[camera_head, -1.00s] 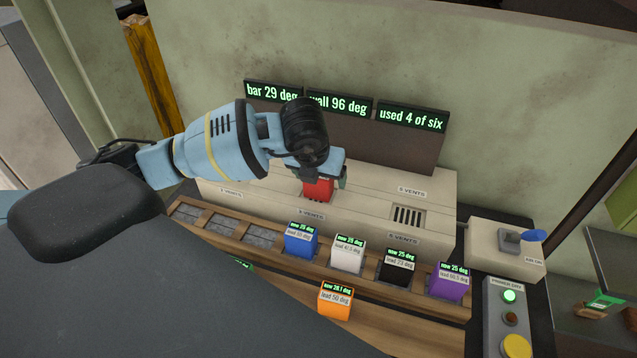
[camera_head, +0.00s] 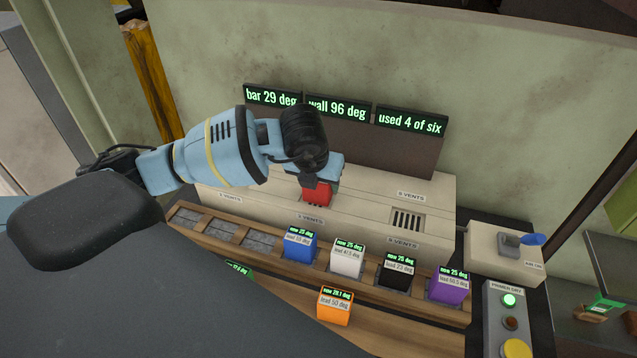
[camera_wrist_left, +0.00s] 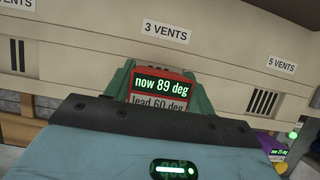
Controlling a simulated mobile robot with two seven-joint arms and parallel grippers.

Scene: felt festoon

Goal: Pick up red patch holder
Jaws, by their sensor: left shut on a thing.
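The red patch holder (camera_head: 317,193) is at the vent bench, just below my left gripper (camera_head: 318,182), which is shut on it. In the left wrist view the holder (camera_wrist_left: 160,92) sits between the green fingers, and its labels read "now 89 deg" and "lead 60 deg". The holder is upright over or in a slot of the pale vent bench (camera_head: 375,190); its lower end is hard to make out. My right gripper is not in view.
Blue (camera_head: 299,245), white (camera_head: 347,260), black (camera_head: 397,272) and purple (camera_head: 448,286) holders stand in the wooden rack. An orange holder (camera_head: 335,307) stands in front. A switch box (camera_head: 506,255) and button panel (camera_head: 509,318) are at right. Displays (camera_head: 340,107) stand behind.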

